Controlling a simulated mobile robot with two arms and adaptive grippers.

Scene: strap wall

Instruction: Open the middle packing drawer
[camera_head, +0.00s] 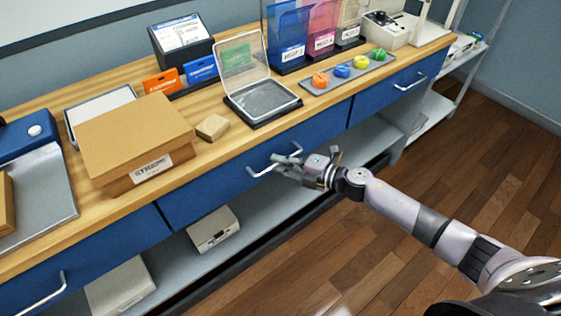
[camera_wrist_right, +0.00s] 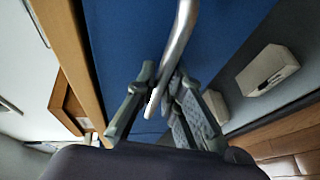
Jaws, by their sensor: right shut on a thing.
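The middle packing drawer (camera_head: 215,187) has a blue front under the wooden bench top, and its front looks flush with the drawers on either side. Its silver bar handle (camera_head: 262,172) runs along the front. My right gripper (camera_head: 283,163) reaches in from the right and is shut on the handle, towards the handle's right part. In the right wrist view, the handle (camera_wrist_right: 178,45) passes between the fingers of my right gripper (camera_wrist_right: 163,85), with the blue drawer front behind it. The fingers hide part of the handle. My left gripper is not in view.
A cardboard box (camera_head: 135,145), a small brown block (camera_head: 212,127) and an open clear case (camera_head: 262,98) stand on the bench top (camera_head: 235,137). A shelf (camera_head: 255,222) below holds a white box (camera_head: 213,230). The wooden floor (camera_head: 480,150) before the bench is clear.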

